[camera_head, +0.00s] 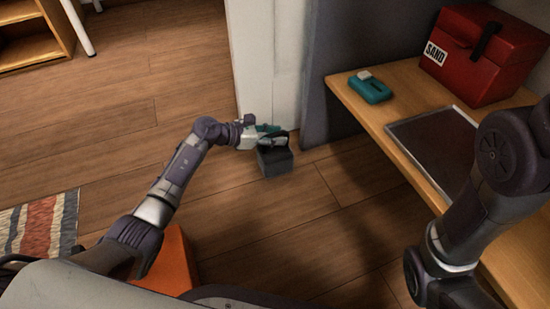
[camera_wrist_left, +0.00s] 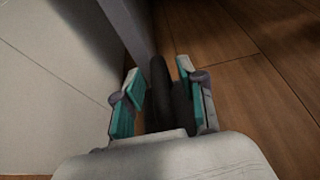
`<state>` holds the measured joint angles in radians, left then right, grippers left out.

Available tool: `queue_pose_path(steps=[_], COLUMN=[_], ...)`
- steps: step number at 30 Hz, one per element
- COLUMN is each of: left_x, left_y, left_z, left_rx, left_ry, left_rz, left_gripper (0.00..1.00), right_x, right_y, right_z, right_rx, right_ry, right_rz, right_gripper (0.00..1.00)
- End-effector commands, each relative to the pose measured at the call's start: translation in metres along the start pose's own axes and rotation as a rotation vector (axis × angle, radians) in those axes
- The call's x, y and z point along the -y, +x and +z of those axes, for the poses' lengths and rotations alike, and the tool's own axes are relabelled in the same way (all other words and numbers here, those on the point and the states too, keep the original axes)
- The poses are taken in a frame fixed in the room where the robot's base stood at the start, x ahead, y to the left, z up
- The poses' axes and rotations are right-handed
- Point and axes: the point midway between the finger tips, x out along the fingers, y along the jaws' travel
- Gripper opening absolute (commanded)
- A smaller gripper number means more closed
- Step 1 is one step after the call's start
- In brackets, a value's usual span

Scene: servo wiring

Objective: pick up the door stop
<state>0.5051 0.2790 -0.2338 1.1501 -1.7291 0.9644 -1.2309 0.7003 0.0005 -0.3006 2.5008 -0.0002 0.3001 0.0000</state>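The door stop (camera_head: 275,162) is a dark grey block with a black loop handle on top. It stands on the wooden floor at the foot of the white door. My left gripper (camera_head: 270,136) is at the handle, just above the block. In the left wrist view, the two teal-padded fingers of my left gripper (camera_wrist_left: 160,78) stand apart, one on each side of the black handle (camera_wrist_left: 158,80). I see no clear grip on it. The block's body is mostly hidden there by the gripper. My right arm shows at the right, but its gripper is out of view.
The white door (camera_head: 265,60) and a dark grey wall (camera_head: 345,50) rise close behind the door stop. A wooden bench (camera_head: 350,95) at right holds a red box (camera_head: 485,60), a teal device (camera_head: 370,90) and a tray (camera_head: 395,127).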

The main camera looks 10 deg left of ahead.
Motion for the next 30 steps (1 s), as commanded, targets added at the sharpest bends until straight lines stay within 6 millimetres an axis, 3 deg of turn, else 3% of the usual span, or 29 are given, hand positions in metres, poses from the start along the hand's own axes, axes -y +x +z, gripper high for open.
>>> queue_pose_path(steps=[1,6,23,30], left_x=[0.000,0.000,-0.001,-0.001], left_y=[0.000,0.000,-0.001,-0.006], left_z=[0.000,-0.001,0.003,0.015], left_rx=[0.000,0.000,0.006,0.005], left_ry=[0.000,0.000,0.002,0.002], left_rz=[0.000,0.000,0.002,0.002], left_gripper=[0.27,0.00,0.00,0.00], right_x=[0.000,0.000,0.000,-0.003], right_y=[0.000,0.000,0.001,0.011], right_z=[0.000,0.000,0.001,0.004], right_rx=[0.000,0.000,0.001,0.001], right_ry=[0.000,0.000,-0.001,-0.001], right_rz=[0.000,0.000,0.000,0.000], right_gripper=[0.00,0.00,0.00,0.00])
